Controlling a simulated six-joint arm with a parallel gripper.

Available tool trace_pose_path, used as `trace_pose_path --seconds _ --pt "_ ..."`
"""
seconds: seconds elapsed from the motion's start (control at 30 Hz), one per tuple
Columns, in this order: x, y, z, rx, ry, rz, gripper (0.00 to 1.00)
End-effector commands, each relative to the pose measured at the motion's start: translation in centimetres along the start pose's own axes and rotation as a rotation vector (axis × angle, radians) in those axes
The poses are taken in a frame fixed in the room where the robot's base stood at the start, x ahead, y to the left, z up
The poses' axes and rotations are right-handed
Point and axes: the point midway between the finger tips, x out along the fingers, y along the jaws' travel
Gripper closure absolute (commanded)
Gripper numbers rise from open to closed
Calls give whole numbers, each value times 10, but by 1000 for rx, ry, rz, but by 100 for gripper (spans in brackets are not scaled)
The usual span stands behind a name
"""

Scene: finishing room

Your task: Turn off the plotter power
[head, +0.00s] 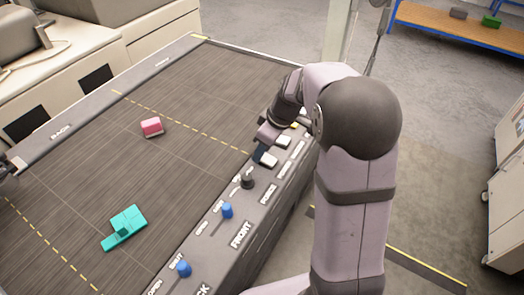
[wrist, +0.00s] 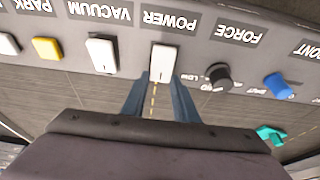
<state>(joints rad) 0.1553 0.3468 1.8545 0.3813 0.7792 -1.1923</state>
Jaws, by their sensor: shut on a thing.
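The power switch is a white rocker (wrist: 163,62) under the POWER label (wrist: 170,21) on the plotter's control strip. It also shows in the head view (head: 268,160), beside my fingers. My gripper (wrist: 161,82) has its two blue-grey fingers on either side of the near end of this rocker, shut on it. In the head view, my gripper (head: 261,152) is low over the strip, and my wrist partly covers the area. A small dark mark shows on the rocker; I cannot tell its tilt for sure.
The white VACUUM rocker (wrist: 102,54) and yellow PARK button (wrist: 46,48) lie left of the power switch in the wrist view. The black FORCE knob (wrist: 216,75) and blue FRONT knob (wrist: 278,86) lie right. A pink block (head: 152,127) and teal pieces (head: 125,226) rest on the bed.

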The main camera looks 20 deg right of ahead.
Motion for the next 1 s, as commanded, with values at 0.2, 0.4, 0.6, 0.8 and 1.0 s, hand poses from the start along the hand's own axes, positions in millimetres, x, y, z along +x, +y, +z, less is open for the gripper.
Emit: trace_pose_path --seconds 0.2,0.4,0.6,0.8,1.0 --pt "-1 0 -1 0 2 2 55" --pt "0 0 -1 0 1 1 55" --pt "-9 1 -1 0 2 3 55" --pt "-34 1 -1 -1 4 6 55" --pt "-60 1 -1 0 4 5 55"
